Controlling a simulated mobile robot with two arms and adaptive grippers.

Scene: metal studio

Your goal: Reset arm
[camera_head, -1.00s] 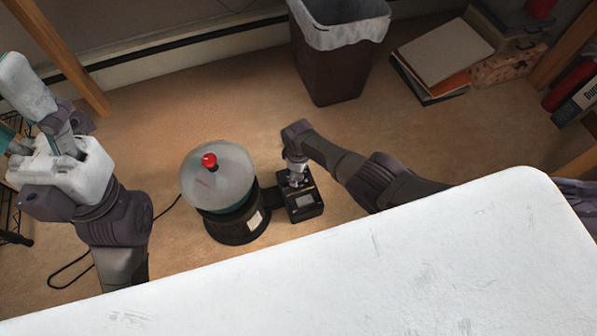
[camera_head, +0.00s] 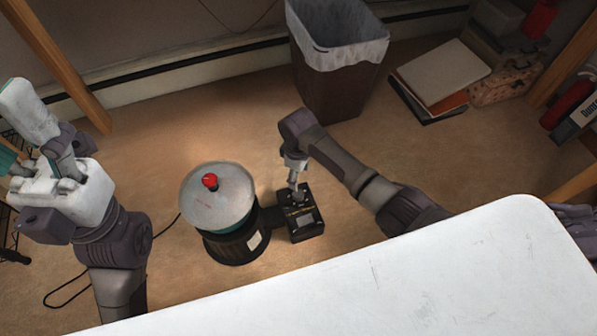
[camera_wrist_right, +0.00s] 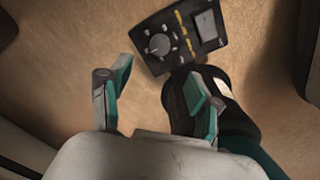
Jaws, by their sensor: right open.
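My right gripper (camera_head: 296,184) hangs above a small black box (camera_head: 306,229) on the brown floor. In the right wrist view its two teal-lined fingers (camera_wrist_right: 163,76) stand apart with nothing between them. The box (camera_wrist_right: 207,62), with a knob and small screen, lies beyond the fingertips. Whether anything touches it is unclear. Beside the box stands a round black-based device (camera_head: 232,243) with a grey disc top and red knob; it also shows in the right wrist view (camera_wrist_right: 178,99). My left gripper (camera_head: 40,150) is at the left edge, clear of the device; its finger opening is unclear.
A white table (camera_head: 400,275) fills the bottom foreground. A dark bin (camera_head: 335,85) with a white liner stands at the back. Books (camera_head: 438,75) lie right of it. A wooden post (camera_head: 55,65) rises at the left. Bare floor lies between the bin and the device.

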